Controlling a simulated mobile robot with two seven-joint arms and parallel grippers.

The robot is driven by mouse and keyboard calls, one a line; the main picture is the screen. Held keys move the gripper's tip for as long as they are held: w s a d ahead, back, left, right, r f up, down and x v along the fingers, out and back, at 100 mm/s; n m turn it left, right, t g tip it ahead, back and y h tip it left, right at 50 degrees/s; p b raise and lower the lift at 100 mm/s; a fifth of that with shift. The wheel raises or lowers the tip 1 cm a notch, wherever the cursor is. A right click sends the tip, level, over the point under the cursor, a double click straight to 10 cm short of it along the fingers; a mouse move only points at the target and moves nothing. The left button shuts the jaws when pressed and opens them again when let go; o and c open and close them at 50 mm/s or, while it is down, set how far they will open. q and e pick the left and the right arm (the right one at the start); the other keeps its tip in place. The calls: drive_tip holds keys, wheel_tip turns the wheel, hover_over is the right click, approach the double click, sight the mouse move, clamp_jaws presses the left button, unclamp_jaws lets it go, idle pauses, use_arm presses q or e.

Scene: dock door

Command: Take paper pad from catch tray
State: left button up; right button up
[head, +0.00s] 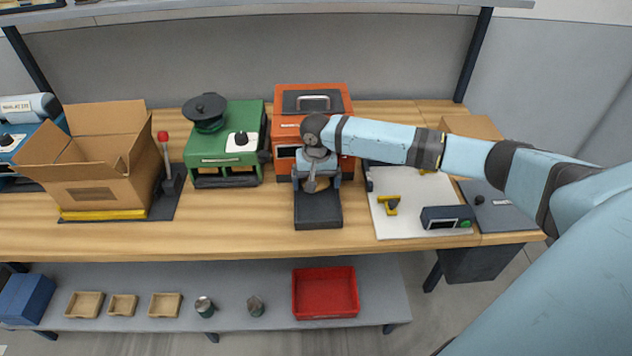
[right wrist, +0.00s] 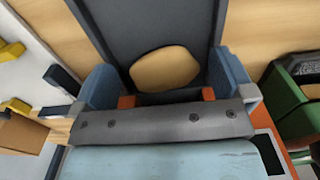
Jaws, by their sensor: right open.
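The dark catch tray (head: 318,215) juts out in front of the orange machine (head: 312,102) on the bench. A tan, rounded piece that looks like the paper pad (right wrist: 165,68) lies against the dark tray surface in the right wrist view. My right gripper (head: 314,183) is over the back part of the tray, pointing down, with its fingers apart. In the right wrist view the pad shows between the two blue fingers (right wrist: 163,82), with gaps at its sides. In the head view my gripper mostly hides the pad. My left gripper is out of view.
A green machine (head: 225,148) stands left of the orange one, and an open cardboard box (head: 90,185) farther left. A white board (head: 405,222) with yellow parts lies right of the tray. A red bin (head: 325,292) sits on the lower shelf. Bare bench shows left of the tray.

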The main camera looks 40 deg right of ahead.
drive_tip(key=shift+f, duration=0.25)
drive_tip(key=c, duration=0.7)
drive_tip(key=shift+r, duration=0.1)
